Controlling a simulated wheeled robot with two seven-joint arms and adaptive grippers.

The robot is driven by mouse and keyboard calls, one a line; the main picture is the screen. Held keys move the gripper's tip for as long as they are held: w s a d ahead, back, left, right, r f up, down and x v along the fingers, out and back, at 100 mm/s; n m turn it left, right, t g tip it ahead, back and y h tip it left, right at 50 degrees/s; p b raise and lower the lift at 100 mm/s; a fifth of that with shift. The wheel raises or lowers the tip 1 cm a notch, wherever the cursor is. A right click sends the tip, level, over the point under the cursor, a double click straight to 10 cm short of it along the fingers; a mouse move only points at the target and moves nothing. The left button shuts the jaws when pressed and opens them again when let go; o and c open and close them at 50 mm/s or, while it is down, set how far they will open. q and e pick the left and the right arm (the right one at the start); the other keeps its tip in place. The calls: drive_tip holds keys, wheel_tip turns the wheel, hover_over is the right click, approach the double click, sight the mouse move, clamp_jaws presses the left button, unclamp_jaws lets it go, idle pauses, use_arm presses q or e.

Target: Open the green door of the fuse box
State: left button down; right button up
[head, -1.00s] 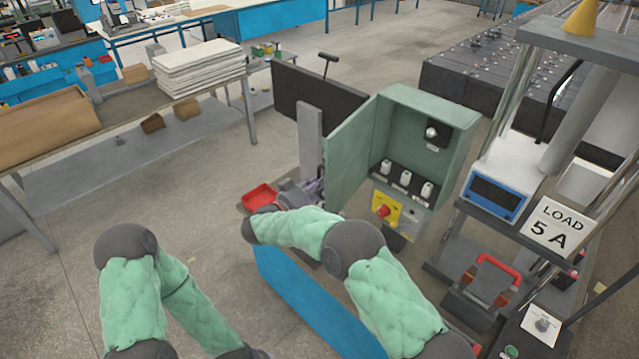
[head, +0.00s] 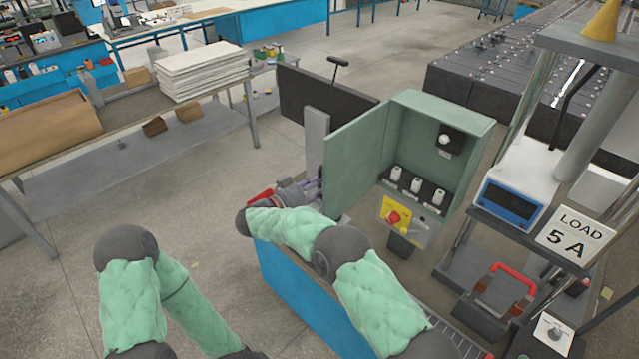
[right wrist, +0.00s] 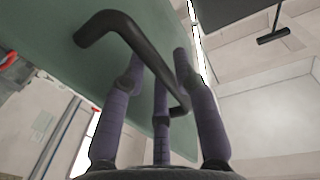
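The green fuse box (head: 478,150) stands on the bench, its front uncovered. Its green door (head: 355,160) stands wide open, swung out to the left. Inside are several white fuses (head: 416,185) and a black-mounted round part. My right gripper (head: 318,186) is at the outer face of the door, near its lower free edge, partly hidden by the door. In the right wrist view, its purple fingers (right wrist: 160,75) are spread and nearly straight around the black door handle (right wrist: 135,38), which crosses between them. A firm grip does not show. My left gripper is outside the head view.
A grey post (head: 316,135) and a dark panel (head: 325,97) stand behind the door. A red tray (head: 262,195) is partly hidden by my right arm. A load stand with a "LOAD 5 A" sign (head: 576,236) is right of the box.

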drive_tip(key=v, duration=1.2)
idle(0.5)
